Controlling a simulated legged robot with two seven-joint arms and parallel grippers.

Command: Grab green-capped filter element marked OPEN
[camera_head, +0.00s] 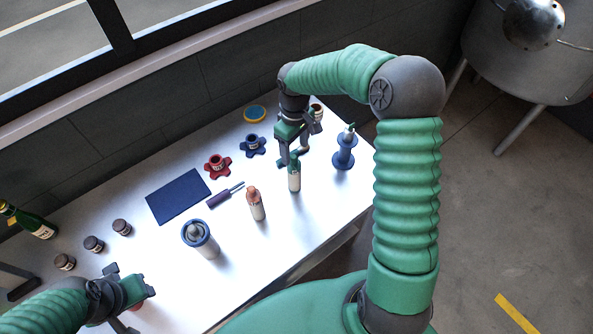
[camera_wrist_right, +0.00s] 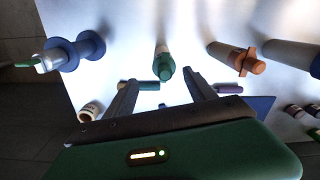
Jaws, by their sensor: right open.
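The green-capped filter element (camera_head: 294,180) stands upright on the white table, with a pale body and a green top. In the right wrist view its green cap (camera_wrist_right: 166,73) lies between and beyond my fingertips. Any marking on it is too small to read. My right gripper (camera_head: 290,162) is open and empty, just above and behind the element; its two fingers (camera_wrist_right: 160,88) show apart in the wrist view. An orange-capped element (camera_head: 256,205) stands to the left and also shows in the wrist view (camera_wrist_right: 236,58). My left gripper (camera_head: 128,292) is low at the left, with a reddish thing by its fingers.
A blue spool-shaped stand (camera_head: 344,150) is close on the right. A blue-rimmed cylinder (camera_head: 201,238), a purple-handled tool (camera_head: 220,198), a blue mat (camera_head: 178,196), red (camera_head: 217,165) and blue (camera_head: 252,146) star-shaped parts, several small jars and a green bottle (camera_head: 28,222) share the table.

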